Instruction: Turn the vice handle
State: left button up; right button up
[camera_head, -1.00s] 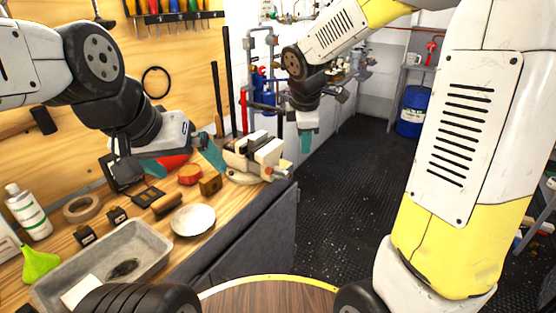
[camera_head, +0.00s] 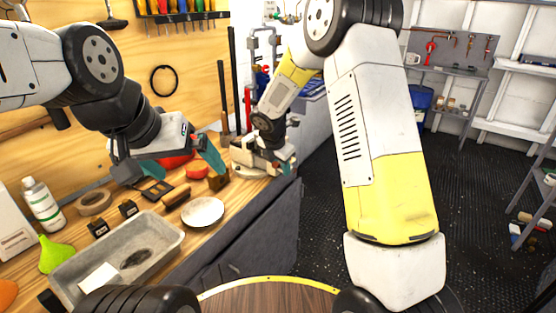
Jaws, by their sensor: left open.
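The pale vice (camera_head: 243,158) sits on the far right end of the wooden bench. My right gripper (camera_head: 287,166) is down at the vice's right end, where it hides part of the vice. The handle cannot be made out clearly behind it, and I cannot tell whether the fingers touch it. I also cannot tell how far these fingers are apart. My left gripper (camera_head: 182,166) is open above the bench, left of the vice, with its teal fingers spread wide.
A white plate (camera_head: 203,212), a grey metal tray (camera_head: 165,240), a roll of tape (camera_head: 95,203), a white bottle (camera_head: 42,205) and a green funnel (camera_head: 56,255) stand on the bench (camera_head: 230,210). Small blocks lie below my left gripper. The dark floor (camera_head: 480,210) to the right is mostly clear.

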jog(key=shift+w+f, duration=0.1)
jog(key=shift+f, duration=0.15)
jog(key=shift+c, duration=0.2)
grip_shut()
dwell(1.1)
